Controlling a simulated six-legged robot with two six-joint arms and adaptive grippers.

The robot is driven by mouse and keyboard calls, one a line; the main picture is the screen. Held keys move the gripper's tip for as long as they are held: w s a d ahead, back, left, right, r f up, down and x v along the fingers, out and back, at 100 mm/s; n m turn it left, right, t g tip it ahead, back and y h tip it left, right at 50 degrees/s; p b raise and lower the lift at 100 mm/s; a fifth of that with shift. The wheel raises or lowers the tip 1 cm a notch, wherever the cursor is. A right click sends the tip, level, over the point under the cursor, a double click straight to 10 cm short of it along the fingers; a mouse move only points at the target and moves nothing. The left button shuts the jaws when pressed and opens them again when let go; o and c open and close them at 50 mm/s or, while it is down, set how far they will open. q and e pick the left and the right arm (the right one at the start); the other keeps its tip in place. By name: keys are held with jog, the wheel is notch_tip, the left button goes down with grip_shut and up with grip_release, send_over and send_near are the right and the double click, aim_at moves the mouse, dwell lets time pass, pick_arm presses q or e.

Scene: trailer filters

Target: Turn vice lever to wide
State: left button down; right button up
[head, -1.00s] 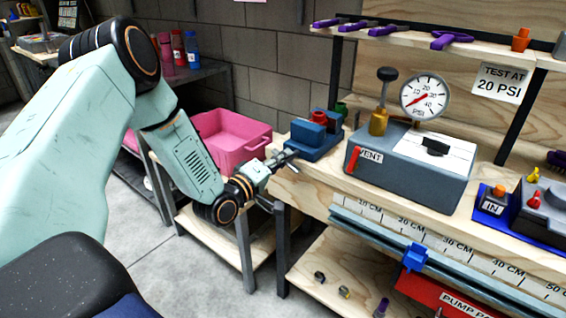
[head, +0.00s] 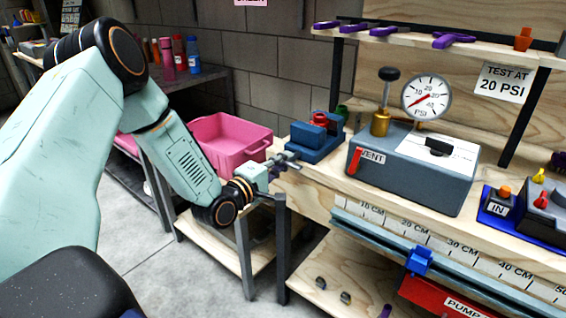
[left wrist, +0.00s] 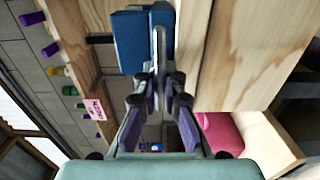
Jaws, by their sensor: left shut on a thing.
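The blue vice (head: 317,143) with a red part on top stands at the left end of the wooden bench. My left gripper (head: 287,161) reaches it from the left, at the bench edge. In the left wrist view the blue vice (left wrist: 129,42) is at the top, with the grey metal vice lever (left wrist: 160,50) beside it. The left gripper (left wrist: 160,88) is shut on the lever's near end there. In the head view the lever is small and hard to separate from the fingers. My right gripper is in neither view.
A grey box with a VENT label (head: 412,170) and a pressure gauge (head: 427,97) stand to the right on the bench. A pink bin (head: 230,145) sits low, left of the bench. Purple tools lie on the upper shelf (head: 400,40).

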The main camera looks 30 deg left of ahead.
pick_arm(q)
jog(key=c, duration=1.4)
grip_release()
jog(key=shift+c, duration=0.2)
jog(key=shift+s, duration=0.1)
jog(key=s, duration=0.7)
jog(key=shift+s+a, duration=0.15)
jog(key=shift+a, duration=0.1)
